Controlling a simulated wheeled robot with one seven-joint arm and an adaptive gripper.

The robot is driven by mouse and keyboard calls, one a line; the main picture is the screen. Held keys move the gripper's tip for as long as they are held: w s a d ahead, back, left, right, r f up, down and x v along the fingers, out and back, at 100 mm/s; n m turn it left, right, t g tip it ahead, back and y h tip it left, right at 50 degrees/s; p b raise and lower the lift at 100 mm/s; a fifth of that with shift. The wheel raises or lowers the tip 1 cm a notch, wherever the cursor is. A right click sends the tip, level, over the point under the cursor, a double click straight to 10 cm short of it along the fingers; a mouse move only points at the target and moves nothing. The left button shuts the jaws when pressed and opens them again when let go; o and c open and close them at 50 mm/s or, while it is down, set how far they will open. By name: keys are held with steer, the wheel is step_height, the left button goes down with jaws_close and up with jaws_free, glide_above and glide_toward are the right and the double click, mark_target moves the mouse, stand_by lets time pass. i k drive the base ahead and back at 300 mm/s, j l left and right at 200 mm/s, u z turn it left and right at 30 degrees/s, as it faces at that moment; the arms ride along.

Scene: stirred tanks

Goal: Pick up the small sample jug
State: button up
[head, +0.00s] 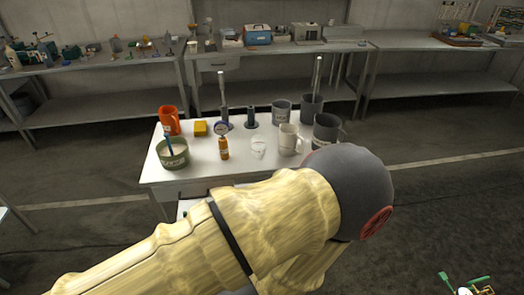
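A small whitish, translucent vessel (258,148) stands upright near the front edge of the white table, right of a small orange-brown bottle (224,148). It looks like the small sample jug, but its handle and label are too small to make out. A larger cream jug (290,140) stands just right of it. My arm crosses the foreground below and in front of the table. My gripper is not in view, so I cannot see whether it holds anything.
On the table (200,182), dark grey jugs (326,132) stand right, with an upright rod behind. Left are an orange jug (168,121), a yellow block (200,128), a green tub (173,153) and a gauge (222,128). Cluttered benches (220,60) line the wall; floor at right is mostly clear.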

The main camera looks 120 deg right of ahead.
mark_target(259, 141)
steer(key=j+z, duration=0.15)
steer(key=z, duration=4.05)
steer(key=i+j+u, duration=0.1)
steer(key=j, duration=0.3)
steer(key=i+j+u, duration=0.15)
steer(key=j, duration=0.25)
steer(key=i+j+u, duration=0.1)
steer(key=i+j, duration=0.2)
